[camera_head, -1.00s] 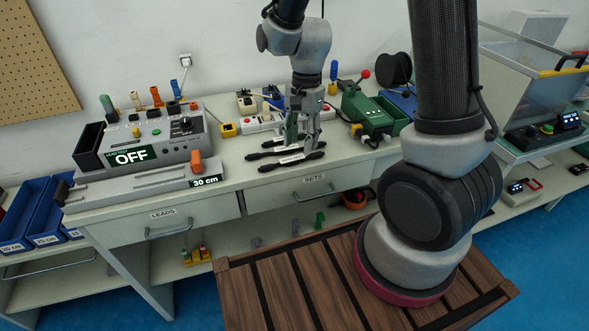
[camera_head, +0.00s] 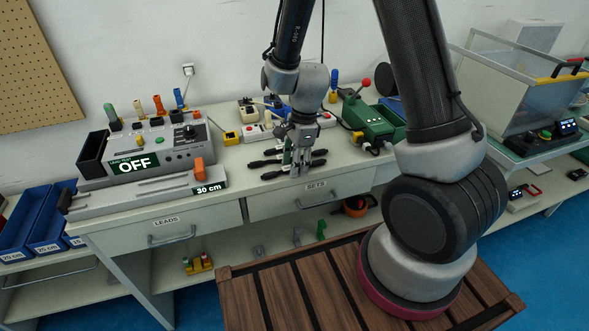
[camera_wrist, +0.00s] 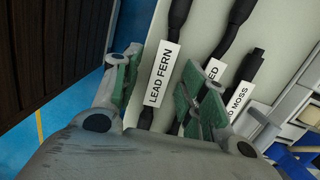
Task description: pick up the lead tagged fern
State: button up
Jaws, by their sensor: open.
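The lead tagged fern is a black lead (camera_wrist: 178,14) with a white tag reading LEAD FERN (camera_wrist: 160,73) in the wrist view. It lies between the spread fingers of my gripper (camera_wrist: 163,90), which is open. The lower part of this lead is partly hidden by my gripper. In the head view my gripper (camera_head: 297,168) is down at the leads near the bench's front edge, and the black fern lead (camera_head: 270,175) shows beside it. I cannot tell whether the fingers touch the lead.
Beside it lie a lead with a tag ending in ED (camera_wrist: 236,24) and one tagged MOSS (camera_wrist: 247,78). A grey tester reading OFF (camera_head: 185,150) stands left, with a 30 cm gauge (camera_head: 135,198) before it. A green machine (camera_head: 375,120) stands right.

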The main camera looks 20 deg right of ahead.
jog(key=shift+f, duration=0.1)
jog(key=shift+c, duration=0.4)
grip_shut()
